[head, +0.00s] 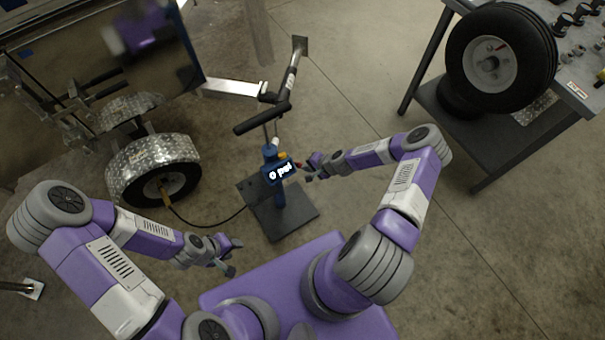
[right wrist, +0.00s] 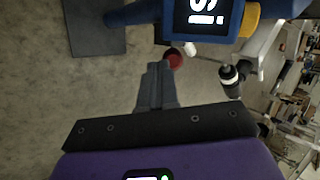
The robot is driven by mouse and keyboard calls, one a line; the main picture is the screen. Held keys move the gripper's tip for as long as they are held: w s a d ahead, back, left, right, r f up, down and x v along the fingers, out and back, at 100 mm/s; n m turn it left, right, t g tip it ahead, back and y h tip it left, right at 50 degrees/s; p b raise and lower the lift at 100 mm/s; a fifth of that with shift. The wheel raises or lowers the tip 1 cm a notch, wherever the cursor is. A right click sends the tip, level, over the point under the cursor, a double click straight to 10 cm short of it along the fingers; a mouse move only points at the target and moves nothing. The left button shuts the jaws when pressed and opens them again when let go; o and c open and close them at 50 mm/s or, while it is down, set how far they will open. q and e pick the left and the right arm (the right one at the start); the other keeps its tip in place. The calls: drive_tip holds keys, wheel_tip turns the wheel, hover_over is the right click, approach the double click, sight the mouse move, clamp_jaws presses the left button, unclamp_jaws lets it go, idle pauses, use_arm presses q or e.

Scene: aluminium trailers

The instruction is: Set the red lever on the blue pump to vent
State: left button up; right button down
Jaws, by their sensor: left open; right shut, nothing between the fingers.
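The blue pump (head: 280,197) stands upright on a dark base plate, its display reading "0 psi". In the right wrist view its blue head (right wrist: 232,42) is at the top, with a yellow part (right wrist: 250,20) on its side. The red lever (right wrist: 175,58) shows as a round red end just beyond my right fingertips; I cannot tell whether they touch. My right gripper (head: 308,170) is shut and empty, beside the pump's right side; its fingers also show in the right wrist view (right wrist: 157,70). My left gripper (head: 233,258) is open and empty, low left of the pump.
A black hose (head: 205,225) runs from the pump to the trailer wheel (head: 155,172) at left. The pump's black handle (head: 262,119) stands above its body. A dark bench (head: 540,135) with a tyre (head: 497,58) is at the right. Concrete floor between is clear.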

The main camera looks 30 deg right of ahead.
drive_tip(key=shift+f, duration=0.1)
idle(0.3)
use_arm(q)
drive_tip(key=r+p, duration=0.3)
drive_tip(key=shift+s+d+r, duration=0.1)
drive_tip(key=shift+s+d, duration=0.3)
use_arm(e)
drive_tip(key=s+f+v, duration=0.1)
drive_tip(key=v, duration=1.2)
drive_tip(key=shift+s+d, duration=0.4)
drive_tip(key=shift+s, duration=0.25)
drive_tip(key=shift+r, duration=0.1)
